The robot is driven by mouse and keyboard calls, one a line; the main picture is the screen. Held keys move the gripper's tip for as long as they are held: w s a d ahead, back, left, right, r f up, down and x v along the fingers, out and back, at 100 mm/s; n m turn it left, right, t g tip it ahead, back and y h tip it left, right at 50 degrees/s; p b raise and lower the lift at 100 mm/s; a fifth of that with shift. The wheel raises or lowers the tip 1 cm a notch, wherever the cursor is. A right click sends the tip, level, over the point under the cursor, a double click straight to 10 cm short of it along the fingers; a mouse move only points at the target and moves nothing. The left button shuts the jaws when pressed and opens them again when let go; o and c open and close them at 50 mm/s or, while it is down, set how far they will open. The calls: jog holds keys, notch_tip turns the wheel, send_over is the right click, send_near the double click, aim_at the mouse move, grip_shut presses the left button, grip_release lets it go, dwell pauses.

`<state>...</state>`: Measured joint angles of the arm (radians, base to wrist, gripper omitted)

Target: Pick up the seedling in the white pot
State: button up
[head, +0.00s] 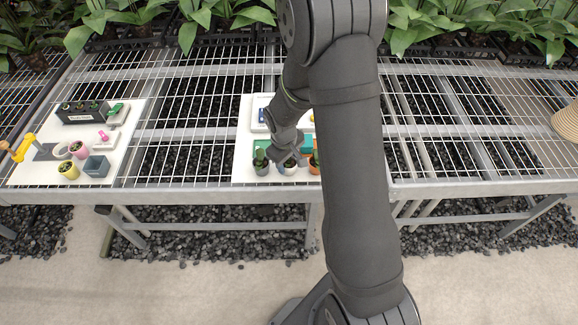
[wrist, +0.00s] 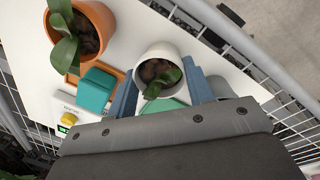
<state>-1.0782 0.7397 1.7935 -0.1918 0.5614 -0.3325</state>
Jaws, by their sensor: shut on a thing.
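The white pot (wrist: 147,57) holds a small green seedling (wrist: 166,84) in brown bark. In the wrist view the two blue fingers of my gripper (wrist: 159,68) stand on either side of the pot, shut on it. In the head view the white pot (head: 289,170) shows at the front of the middle white board, under my gripper (head: 287,162), partly hidden by it. The pot looks upright. I cannot tell whether its base touches the board.
An orange pot (wrist: 109,22) with a plant stands close beside the white pot, near a teal block (wrist: 97,88). A dark grey pot (head: 261,168) is on the other side. The white board (head: 242,175) lies on a wire bench. Another board (head: 30,173) at left holds several pots.

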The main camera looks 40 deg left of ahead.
aim_at(291, 164)
jog(key=shift+r, duration=0.1)
jog(key=shift+r, duration=0.45)
jog(key=r, duration=0.2)
jog(key=d+r, duration=0.1)
jog(key=shift+w+r, duration=0.25)
jog(key=shift+r, duration=0.15)
jog(key=w+d+r, duration=0.4)
jog(key=d+r, duration=0.2)
jog(key=d, duration=0.3)
jog(key=w+a+r, duration=0.4)
jog(key=w+a, duration=1.1)
jog(key=w, duration=0.1)
jog(key=s+a+f, duration=0.1)
jog(key=a+f, duration=0.1)
jog(key=a, duration=0.1)
jog(key=s+a+f, duration=0.2)
jog(key=a, duration=0.2)
jog(key=s+a+f, duration=0.1)
jog(key=a+f, duration=0.2)
jog(key=a, duration=0.1)
jog(key=shift+s+f, duration=0.1)
jog(key=shift+s, duration=0.15)
jog(key=shift+f, duration=2)
jog(key=shift+f, duration=0.1)
